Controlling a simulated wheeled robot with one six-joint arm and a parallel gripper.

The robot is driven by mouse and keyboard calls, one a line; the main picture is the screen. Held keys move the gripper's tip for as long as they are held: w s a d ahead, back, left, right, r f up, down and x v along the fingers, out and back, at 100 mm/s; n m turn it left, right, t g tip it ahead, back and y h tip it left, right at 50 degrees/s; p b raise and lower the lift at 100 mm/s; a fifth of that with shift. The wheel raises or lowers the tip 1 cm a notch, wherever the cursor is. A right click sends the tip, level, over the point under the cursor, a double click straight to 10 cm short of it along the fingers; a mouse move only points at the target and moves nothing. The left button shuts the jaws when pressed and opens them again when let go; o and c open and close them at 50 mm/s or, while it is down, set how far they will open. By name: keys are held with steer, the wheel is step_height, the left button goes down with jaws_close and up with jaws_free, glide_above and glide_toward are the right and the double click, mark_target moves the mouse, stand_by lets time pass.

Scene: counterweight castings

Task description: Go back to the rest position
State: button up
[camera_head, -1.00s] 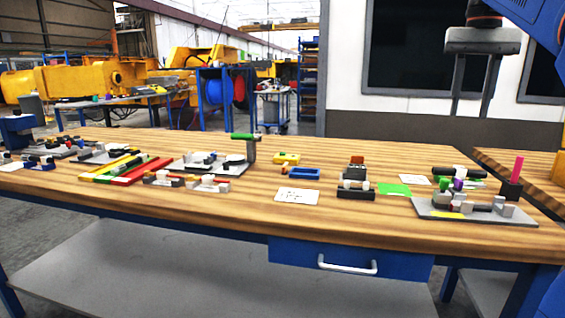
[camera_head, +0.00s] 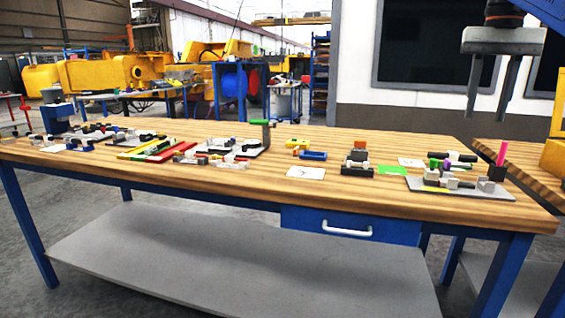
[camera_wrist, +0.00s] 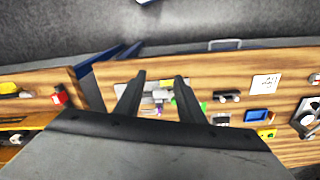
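My gripper (camera_head: 491,90) hangs at the upper right of the head view, fingers pointing down, well above the right end of the workbench. Its two fingers are apart with nothing between them. In the wrist view my gripper (camera_wrist: 158,92) also shows open and empty, with the bench far below. The wooden workbench (camera_head: 330,195) carries several small parts.
A green square (camera_head: 392,170) and a white card (camera_head: 306,172) lie on the bench. Red and yellow strips (camera_head: 160,152) lie to the left. A blue drawer (camera_head: 375,232) is shut under the front edge. A second bench (camera_head: 530,163) stands at right. The air around my gripper is clear.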

steer(key=s+a+f+n+t, duration=0.1)
steer(key=s+a+f, duration=0.3)
steer(key=f, duration=0.9)
steer(key=s+a+f+n+t, duration=0.2)
steer(key=s+f, duration=0.6)
steer(key=f, duration=0.5)
steer(key=s+a+f+n+t, duration=0.1)
steer(key=s+a+f, duration=0.5)
steer(key=f, duration=0.7)
steer(key=shift+a+f+n+t, duration=0.3)
steer(key=shift+f+n, duration=0.1)
steer(key=shift+n, duration=0.5)
